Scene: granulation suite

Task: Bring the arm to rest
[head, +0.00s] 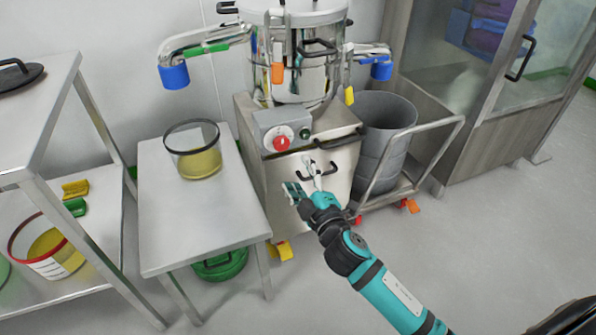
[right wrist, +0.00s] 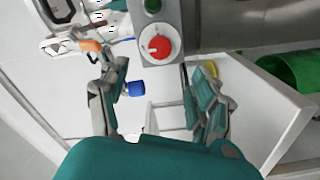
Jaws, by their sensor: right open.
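My right arm (head: 385,290) reaches in from the lower right in the head view. Its right gripper (head: 305,180) is in front of the steel machine cabinet (head: 335,150), below the red knob (head: 281,143). In the right wrist view the two fingers of this gripper (right wrist: 160,105) stand wide apart with nothing between them. The red knob also shows in that view (right wrist: 160,47), beyond the fingertips. I cannot tell from the frames whether the gripper touches the cabinet. My left gripper is not in view.
A steel table (head: 195,225) with a glass container of yellow material (head: 200,163) stands left of the machine. A shelf unit (head: 35,125) is at the far left. A grey bin (head: 385,140) on a cart stands right of the machine. Floor at the right is clear.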

